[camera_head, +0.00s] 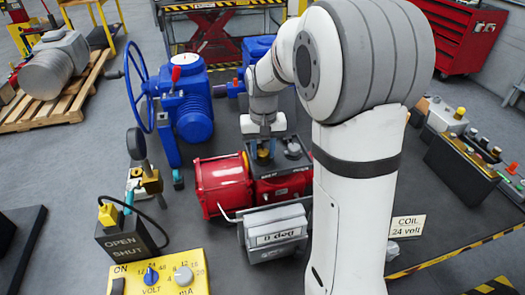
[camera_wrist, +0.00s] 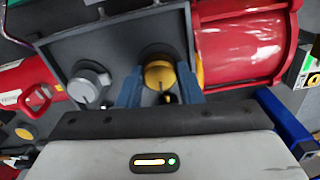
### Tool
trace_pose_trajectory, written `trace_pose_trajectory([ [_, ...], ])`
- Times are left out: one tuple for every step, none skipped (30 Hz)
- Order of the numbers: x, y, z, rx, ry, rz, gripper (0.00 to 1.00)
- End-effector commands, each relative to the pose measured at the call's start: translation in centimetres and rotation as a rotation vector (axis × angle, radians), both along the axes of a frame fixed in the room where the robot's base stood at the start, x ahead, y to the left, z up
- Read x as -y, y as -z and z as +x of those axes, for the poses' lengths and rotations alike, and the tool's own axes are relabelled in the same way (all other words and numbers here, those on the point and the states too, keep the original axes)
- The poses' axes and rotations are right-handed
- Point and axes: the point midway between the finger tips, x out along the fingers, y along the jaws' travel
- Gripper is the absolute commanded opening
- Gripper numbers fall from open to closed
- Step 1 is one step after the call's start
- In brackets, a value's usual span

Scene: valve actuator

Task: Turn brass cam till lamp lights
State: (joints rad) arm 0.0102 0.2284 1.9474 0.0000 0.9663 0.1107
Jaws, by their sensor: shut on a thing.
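The brass cam (camera_wrist: 159,74) is a round, yellowish disc with a dark slot, inside an open grey switch box (camera_wrist: 62,49). The box also shows on top of the red actuator (camera_head: 218,187) in the head view. My gripper (camera_wrist: 160,88) has its blue fingers on either side of the cam and is shut on it. In the head view my gripper (camera_head: 263,150) reaches down into the box and hides most of the cam. A dark box marked OPEN and SHUT (camera_head: 125,243) stands at the lower left. I cannot make out a lit lamp on it.
A grey round part (camera_wrist: 89,84) sits left of the cam inside the box. A blue valve with a handwheel (camera_head: 190,110) stands behind left. A yellow supply with knobs (camera_head: 165,277) is at the front. A tray of parts (camera_head: 462,170) lies right.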

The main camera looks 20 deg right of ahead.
Motion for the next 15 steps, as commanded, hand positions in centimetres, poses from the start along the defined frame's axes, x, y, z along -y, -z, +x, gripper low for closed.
trace_pose_trajectory([
  [-0.02,0.02,0.04,0.002,-0.024,0.0,0.1],
  [-0.02,0.01,0.04,0.002,-0.039,0.0,0.1],
  [-0.02,0.01,0.04,0.002,-0.057,0.0,0.1],
  [-0.02,0.0,0.04,0.002,-0.069,0.0,0.1],
  [-0.02,0.0,0.03,0.002,-0.079,0.0,0.1],
  [-0.03,-0.01,0.03,0.002,-0.092,0.0,0.1],
  [-0.03,-0.01,0.03,0.002,-0.1,0.0,0.1],
  [-0.03,-0.02,0.03,0.001,-0.107,0.0,0.1],
  [-0.03,-0.02,0.03,0.001,-0.115,0.0,0.1],
  [-0.03,-0.03,0.03,0.001,-0.121,0.0,0.1],
  [-0.03,-0.03,0.02,0.001,-0.125,0.0,0.1],
  [-0.03,-0.04,0.02,0.001,-0.129,0.0,0.1],
  [-0.04,-0.04,0.02,0.001,-0.131,0.0,0.1],
  [-0.04,-0.05,0.02,0.001,-0.133,0.0,0.1],
  [-0.04,-0.05,0.02,0.001,-0.135,0.0,0.1],
])
